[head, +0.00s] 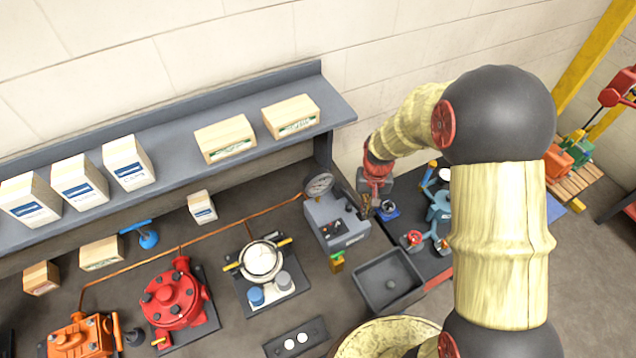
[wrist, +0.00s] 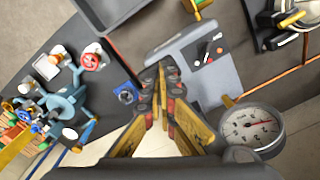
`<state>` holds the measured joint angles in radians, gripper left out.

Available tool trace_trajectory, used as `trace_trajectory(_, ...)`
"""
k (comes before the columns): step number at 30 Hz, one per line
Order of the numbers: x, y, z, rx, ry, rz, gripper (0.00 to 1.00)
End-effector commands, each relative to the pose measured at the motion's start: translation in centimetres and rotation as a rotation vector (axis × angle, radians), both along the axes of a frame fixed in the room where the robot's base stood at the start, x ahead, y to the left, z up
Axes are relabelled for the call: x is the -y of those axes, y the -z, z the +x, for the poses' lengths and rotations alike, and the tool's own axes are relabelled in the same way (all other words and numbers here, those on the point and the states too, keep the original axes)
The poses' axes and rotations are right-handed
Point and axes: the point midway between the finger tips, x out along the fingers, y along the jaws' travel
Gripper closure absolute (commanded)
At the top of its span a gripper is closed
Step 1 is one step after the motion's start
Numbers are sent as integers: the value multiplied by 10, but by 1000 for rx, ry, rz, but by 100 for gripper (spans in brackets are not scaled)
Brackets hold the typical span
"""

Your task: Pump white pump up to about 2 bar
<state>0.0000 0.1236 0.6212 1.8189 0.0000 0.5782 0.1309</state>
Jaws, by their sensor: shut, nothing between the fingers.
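A round white-topped pump (head: 262,262) with yellow handles sits on a dark plate on the bench; it also shows, cut off, at the top right of the wrist view (wrist: 299,13). A round gauge (head: 319,184) stands behind a grey control box (head: 325,213). In the wrist view the gauge (wrist: 252,127) has a red needle pointing right; its numbers are too small to read. The grey box (wrist: 221,72) carries small red and black controls. My gripper (head: 372,198) is shut and empty beside the box's right side; its fingers (wrist: 160,72) show in the wrist view.
A red pump (head: 172,298) and an orange one (head: 84,335) stand left on the bench. A dark tray (head: 388,281) lies in front of the box. Blue valve parts (head: 438,207) stand to the right. A shelf (head: 230,100) with boxes runs behind.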

Motion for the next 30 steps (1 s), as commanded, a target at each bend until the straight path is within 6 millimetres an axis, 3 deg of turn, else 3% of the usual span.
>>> trace_trajectory(30,0,41,0,1,0,0,100)
